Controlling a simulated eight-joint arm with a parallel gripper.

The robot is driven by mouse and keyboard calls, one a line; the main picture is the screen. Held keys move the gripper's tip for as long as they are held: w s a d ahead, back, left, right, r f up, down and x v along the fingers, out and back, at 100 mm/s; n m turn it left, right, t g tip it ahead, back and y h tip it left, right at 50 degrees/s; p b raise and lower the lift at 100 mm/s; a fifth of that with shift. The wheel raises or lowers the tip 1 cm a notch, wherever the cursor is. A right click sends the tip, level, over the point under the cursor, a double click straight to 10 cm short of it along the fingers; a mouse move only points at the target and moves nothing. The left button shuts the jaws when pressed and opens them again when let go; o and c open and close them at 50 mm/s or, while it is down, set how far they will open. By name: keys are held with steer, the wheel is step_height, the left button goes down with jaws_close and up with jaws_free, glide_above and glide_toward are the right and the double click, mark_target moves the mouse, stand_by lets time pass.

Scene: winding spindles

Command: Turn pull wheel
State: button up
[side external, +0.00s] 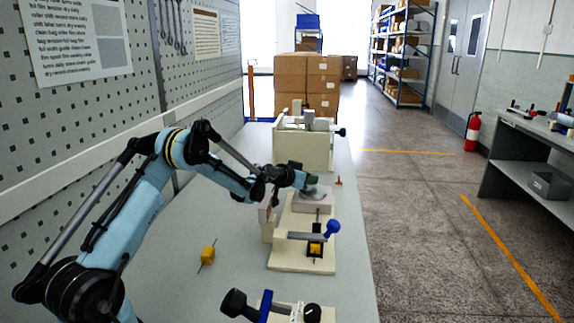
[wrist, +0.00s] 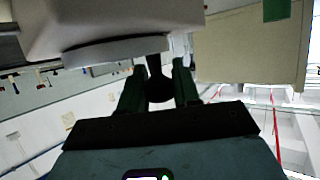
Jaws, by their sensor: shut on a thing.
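The pull wheel looks to be the grey disc (side external: 316,193) on a pale block on the cream spindle fixture. Its edge also shows in the wrist view (wrist: 115,50), against a pale housing. My gripper (side external: 312,181) is at the top of this disc. In the wrist view, my two dark green fingers (wrist: 158,76) are on either side of a black knob (wrist: 158,88) beside the disc. They are shut on it. How the knob joins the wheel is partly hidden.
The fixture's front has a blue ball-ended lever (side external: 332,227) and a yellow spool (side external: 315,249). Another yellow spool (side external: 208,255) lies on the bench. A cream box fixture (side external: 303,150) stands behind. A blue-and-black device (side external: 266,306) is at the front. A pegboard wall (side external: 205,90) bounds the left.

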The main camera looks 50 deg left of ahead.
steer(key=shift+w+m+h, duration=0.2)
steer(key=shift+m+h, duration=0.55)
steer(key=shift+h, duration=0.15)
steer(key=shift+w+m+h, duration=0.2)
steer(key=shift+m+h, duration=0.55)
steer(key=shift+h, duration=0.15)
steer(key=o, duration=1)
steer(key=shift+c, duration=0.2)
steer(key=shift+d, duration=0.1)
steer(key=v, duration=1.2)
steer(key=shift+f, duration=0.1)
